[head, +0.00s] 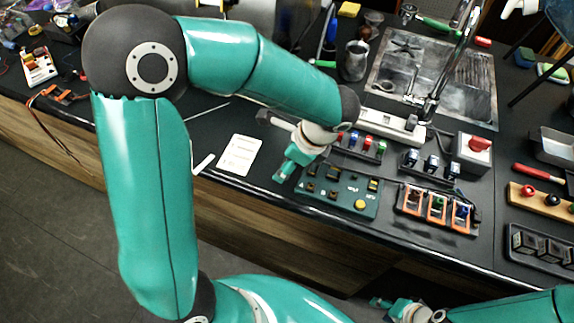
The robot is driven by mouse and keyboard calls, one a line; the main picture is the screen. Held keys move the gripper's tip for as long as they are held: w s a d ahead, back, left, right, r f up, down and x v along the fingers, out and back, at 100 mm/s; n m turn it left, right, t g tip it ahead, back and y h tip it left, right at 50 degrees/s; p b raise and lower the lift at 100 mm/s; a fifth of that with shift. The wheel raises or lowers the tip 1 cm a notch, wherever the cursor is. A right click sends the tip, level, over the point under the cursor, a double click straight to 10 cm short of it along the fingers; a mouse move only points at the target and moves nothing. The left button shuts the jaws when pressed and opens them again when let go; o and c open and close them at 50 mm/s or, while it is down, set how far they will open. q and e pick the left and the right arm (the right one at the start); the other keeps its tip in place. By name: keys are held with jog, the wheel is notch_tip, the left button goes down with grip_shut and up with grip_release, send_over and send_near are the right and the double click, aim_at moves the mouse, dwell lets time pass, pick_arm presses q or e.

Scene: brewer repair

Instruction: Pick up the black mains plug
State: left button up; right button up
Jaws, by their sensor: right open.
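I cannot make out the black mains plug for certain. A white power strip (388,124) lies on the dark bench behind the small parts, and small dark shapes on it are too small to tell. My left gripper (283,172) hangs over the bench by the left end of the green board (335,190); I cannot tell its jaw state. My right gripper (377,304) is low at the bottom edge, in front of the bench and away from its top; it is open, and I see nothing between its fingers.
A white card (239,155) lies left of the green board. A rack with orange-framed parts (436,207), a box with a red switch (474,150) and a metal sink tray (432,85) crowd the right side. My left arm covers part of the bench.

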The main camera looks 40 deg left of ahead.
pick_arm(q)
jog(key=shift+c, duration=0.3)
grip_shut()
jog(key=shift+r, duration=0.1)
